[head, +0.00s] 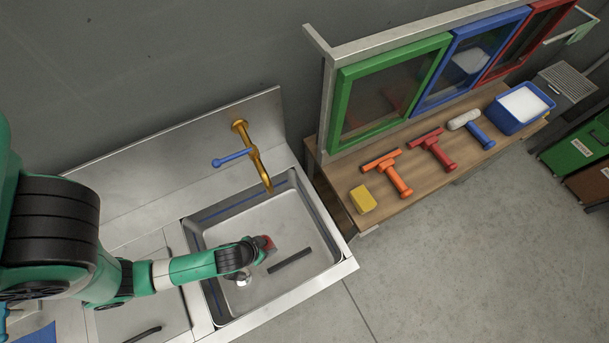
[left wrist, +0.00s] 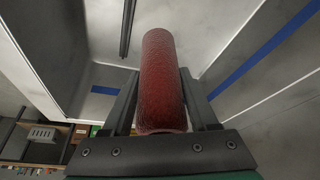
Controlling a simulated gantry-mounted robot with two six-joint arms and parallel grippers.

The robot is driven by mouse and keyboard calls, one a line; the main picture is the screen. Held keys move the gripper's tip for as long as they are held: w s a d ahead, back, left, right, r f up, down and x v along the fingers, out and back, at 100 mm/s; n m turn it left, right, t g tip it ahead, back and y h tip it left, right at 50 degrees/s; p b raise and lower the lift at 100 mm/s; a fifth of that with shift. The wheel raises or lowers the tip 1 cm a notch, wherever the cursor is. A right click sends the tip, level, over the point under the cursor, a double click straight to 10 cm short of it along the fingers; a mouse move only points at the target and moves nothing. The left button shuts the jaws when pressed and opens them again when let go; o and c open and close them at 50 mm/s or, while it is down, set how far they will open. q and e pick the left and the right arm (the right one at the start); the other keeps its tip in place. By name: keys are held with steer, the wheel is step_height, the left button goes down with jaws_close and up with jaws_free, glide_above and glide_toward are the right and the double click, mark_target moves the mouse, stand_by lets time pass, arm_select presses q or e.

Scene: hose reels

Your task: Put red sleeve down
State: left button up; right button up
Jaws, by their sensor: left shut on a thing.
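The red sleeve (left wrist: 163,85) is a fuzzy dark red cylinder between the two fingers of my left gripper (left wrist: 160,105) in the left wrist view. The gripper is shut on it. In the head view, the left gripper (head: 258,248) is over the sink basin (head: 225,215), and only a small part of the red sleeve (head: 266,243) shows at its tip. How far the sleeve is above the basin floor I cannot tell. My right gripper is not in view.
A dark bar (head: 290,260) lies in the basin beside the gripper. A brass faucet (head: 256,160) with a blue lever stands behind it. To the right, a wooden bench (head: 430,183) holds a yellow sponge (head: 362,199), orange and red squeegees, a blue-handled roller and a blue tub (head: 518,108).

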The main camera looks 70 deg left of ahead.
arm_select(q)
steer(key=shift+w+a+f+b, duration=1.4)
steer(key=shift+w+f, duration=0.45)
steer(key=shift+f, duration=0.3)
steer(key=shift+w+a+f+b, duration=1.45)
steer(key=shift+w+f, duration=0.4)
steer(key=shift+f, duration=0.35)
steer(key=shift+w+a+f+b, duration=1.4)
steer(key=shift+w+f, duration=0.45)
steer(key=shift+f, duration=0.3)
steer(key=shift+f, duration=0.2)
steer(key=o, duration=1.4)
steer(key=shift+r, duration=0.1)
steer(key=shift+c, duration=0.2)
